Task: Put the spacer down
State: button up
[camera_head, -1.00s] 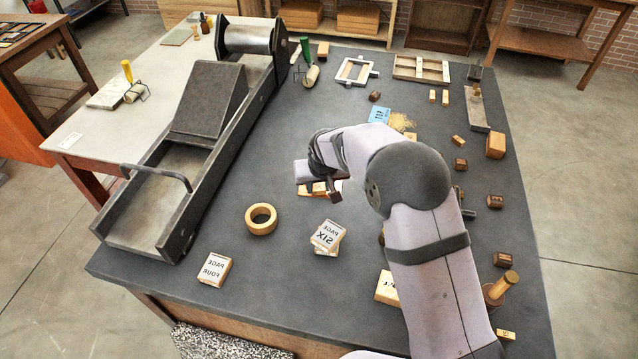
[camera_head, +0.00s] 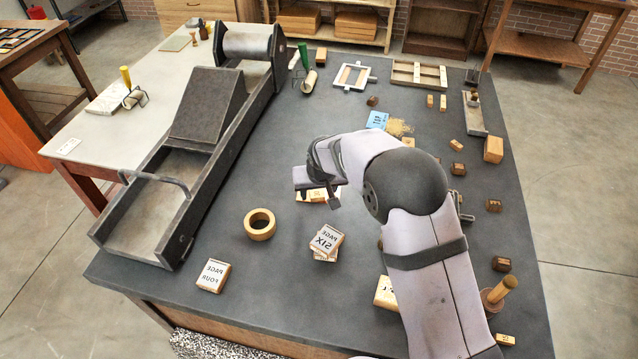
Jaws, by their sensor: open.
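My gripper (camera_head: 320,197) is low over the middle of the dark table, its dark fingers apart. A light wooden piece (camera_head: 318,196) with a dark letter-like mark lies at the fingers, partly hidden by my wrist. I cannot tell whether this piece is the spacer, or whether a finger touches it. No other piece can be picked out surely as the spacer.
A wooden ring (camera_head: 260,224) and blocks marked PAGE SIX (camera_head: 326,241) and PAGE FOUR (camera_head: 213,275) lie in front. A long metal press (camera_head: 205,140) stands at the left. Several small blocks and a wooden-handled tool (camera_head: 500,292) are at the right.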

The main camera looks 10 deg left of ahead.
jog(key=b+v, duration=0.3)
jog(key=v, duration=0.9)
jog(key=shift+s, duration=0.1)
jog(key=s+d+r+m+g+h+p, duration=0.1)
jog(key=s+d+r+m+p, duration=0.1)
jog(key=s+d+p, duration=0.65)
jog(key=s+d+r+m+g+h+p, duration=0.1)
jog(key=s+d+r+g, duration=0.15)
jog(key=s+d, duration=0.75)
jog(key=s+d+m+p, duration=0.1)
jog(key=s+d+p, duration=0.2)
jog(key=d, duration=0.6)
jog(key=s, duration=0.2)
jog(key=shift+s+r, duration=0.25)
jog(key=shift+s, duration=0.15)
